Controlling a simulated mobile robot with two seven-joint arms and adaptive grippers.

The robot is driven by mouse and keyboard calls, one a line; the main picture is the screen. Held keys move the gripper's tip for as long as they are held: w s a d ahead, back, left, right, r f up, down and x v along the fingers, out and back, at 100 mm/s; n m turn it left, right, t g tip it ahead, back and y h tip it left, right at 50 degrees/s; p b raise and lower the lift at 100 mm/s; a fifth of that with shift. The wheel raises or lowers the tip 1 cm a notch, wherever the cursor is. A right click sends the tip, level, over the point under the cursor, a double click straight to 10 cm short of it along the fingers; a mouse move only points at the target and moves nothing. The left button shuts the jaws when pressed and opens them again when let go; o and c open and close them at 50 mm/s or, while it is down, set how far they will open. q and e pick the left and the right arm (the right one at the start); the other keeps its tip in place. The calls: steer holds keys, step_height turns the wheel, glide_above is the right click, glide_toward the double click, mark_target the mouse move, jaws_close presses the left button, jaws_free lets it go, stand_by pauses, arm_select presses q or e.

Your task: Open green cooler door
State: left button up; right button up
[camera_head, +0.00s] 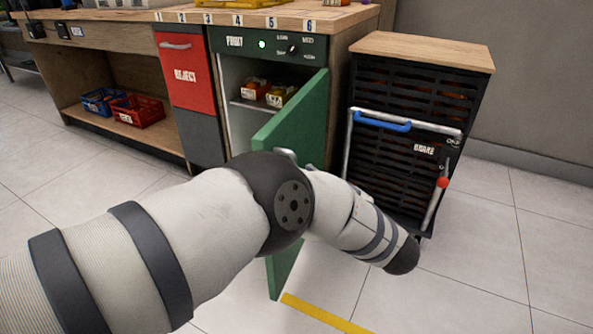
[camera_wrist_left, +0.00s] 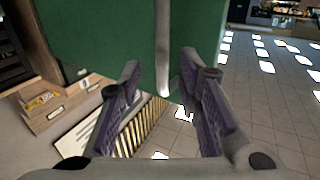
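The green cooler door (camera_head: 303,112) stands swung open, out from the cooler labelled FRUIT (camera_head: 234,42). Its inside shelf (camera_head: 250,106) shows with small boxes on it. My left arm crosses in front of the door and hides much of its lower part; the left gripper cannot be made out in the head view. In the left wrist view my left gripper (camera_wrist_left: 162,82) is open, its two purple-padded fingers apart. The green door (camera_wrist_left: 100,40) fills the upper middle, and its vertical silver handle (camera_wrist_left: 162,45) appears between the fingers. I cannot tell whether they touch it. My right gripper is not in view.
A red REJECT door (camera_head: 185,75) is left of the cooler. A black slatted cart (camera_head: 405,160) with a blue-gripped handle stands to the right. Blue (camera_head: 102,102) and red (camera_head: 138,112) crates sit on the low shelf. Tiled floor is clear at right.

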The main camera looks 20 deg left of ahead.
arm_select(q)
steer(key=v, duration=0.8)
steer(key=shift+s+d, duration=0.15)
steer(key=shift+d, duration=0.1)
